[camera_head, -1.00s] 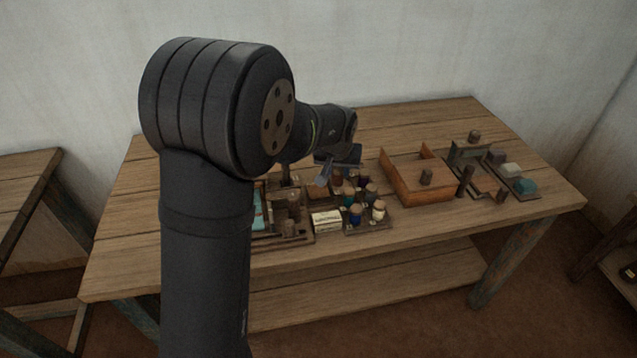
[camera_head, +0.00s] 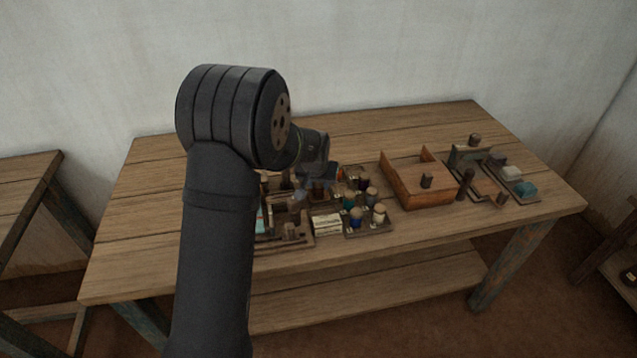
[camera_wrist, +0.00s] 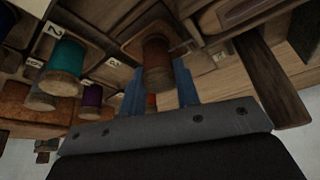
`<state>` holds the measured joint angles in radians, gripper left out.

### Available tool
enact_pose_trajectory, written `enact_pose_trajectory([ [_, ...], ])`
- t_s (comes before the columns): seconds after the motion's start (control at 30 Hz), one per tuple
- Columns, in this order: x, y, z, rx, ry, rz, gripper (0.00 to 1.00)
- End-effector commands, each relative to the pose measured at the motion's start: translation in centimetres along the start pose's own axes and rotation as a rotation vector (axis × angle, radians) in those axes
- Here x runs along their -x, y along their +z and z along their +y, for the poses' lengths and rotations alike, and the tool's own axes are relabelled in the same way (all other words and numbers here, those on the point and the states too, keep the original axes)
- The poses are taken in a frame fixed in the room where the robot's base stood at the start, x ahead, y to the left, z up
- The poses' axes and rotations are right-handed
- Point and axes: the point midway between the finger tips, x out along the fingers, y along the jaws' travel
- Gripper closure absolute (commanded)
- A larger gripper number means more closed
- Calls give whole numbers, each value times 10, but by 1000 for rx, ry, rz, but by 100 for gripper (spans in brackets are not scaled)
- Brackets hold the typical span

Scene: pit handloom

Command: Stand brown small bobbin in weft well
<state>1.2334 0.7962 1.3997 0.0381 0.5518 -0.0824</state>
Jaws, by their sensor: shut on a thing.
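The brown small bobbin (camera_wrist: 158,62) is between the two bluish fingers of my gripper (camera_wrist: 160,88) in the wrist view. My gripper is shut on it. Its upper part lies in front of a recess in a wooden tray, and I cannot tell whether it is inside or only above it. In the head view my gripper (camera_head: 318,180) is low over the bobbin trays, and the held bobbin cannot be made out clearly there. I cannot tell for sure which compartment is the weft well.
A teal bobbin (camera_wrist: 65,72) and a purple bobbin (camera_wrist: 91,98) stand close by in numbered places. An open wooden box (camera_head: 422,193) stands to the right, with a tray of small blocks (camera_head: 516,190) beyond it. The table's back (camera_head: 390,125) is clear.

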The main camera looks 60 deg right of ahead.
Motion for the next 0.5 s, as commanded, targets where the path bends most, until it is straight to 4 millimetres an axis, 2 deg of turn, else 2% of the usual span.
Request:
enact_pose_trajectory([
  [0.13,-3,1,0,0,0,-1,92],
  [0.17,-3,1,0,0,0,-1,69],
  [0.27,-3,1,0,0,0,0,49],
  [0.5,-3,1,0,0,0,0,49],
])
